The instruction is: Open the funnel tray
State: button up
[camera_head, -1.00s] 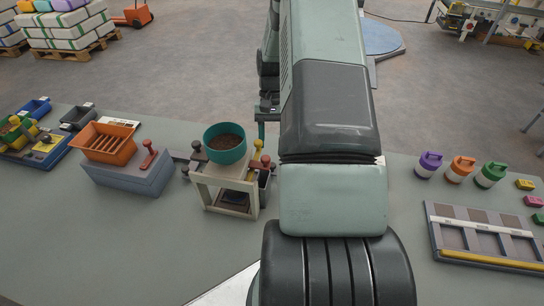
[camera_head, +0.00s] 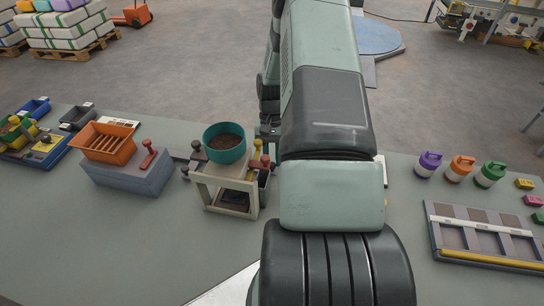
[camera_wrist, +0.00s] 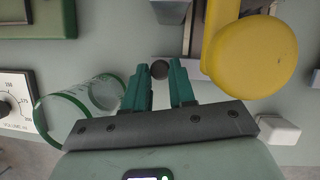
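In the head view, a teal round bowl (camera_head: 226,142) filled with brown grains sits on a pale open-framed stand (camera_head: 226,192). Dark, red and yellow knobbed handles surround it; I cannot tell which part is the funnel tray. My arm covers the area right of the stand and hides my gripper there. In the wrist view, my gripper (camera_wrist: 159,68) has its green fingers apart, with a small dark round knob (camera_wrist: 159,70) between or just beyond the tips. I see no clear contact. A large yellow rounded part (camera_wrist: 252,56) lies close on the right.
In the wrist view, a clear green-rimmed container (camera_wrist: 62,118) and a dial box (camera_wrist: 14,104) lie left. In the head view, an orange slatted tray (camera_head: 108,143) on a grey block stands left; lidded jars (camera_head: 460,168) and a grey compartment tray (camera_head: 486,236) stand right.

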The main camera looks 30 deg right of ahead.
grip_shut()
jog(key=w+d, duration=0.7)
jog(key=w, duration=0.1)
jog(key=shift+d, duration=0.4)
jog(key=o, duration=0.8)
grip_release()
jog(key=shift+s, duration=0.1)
jog(key=shift+r, duration=0.1)
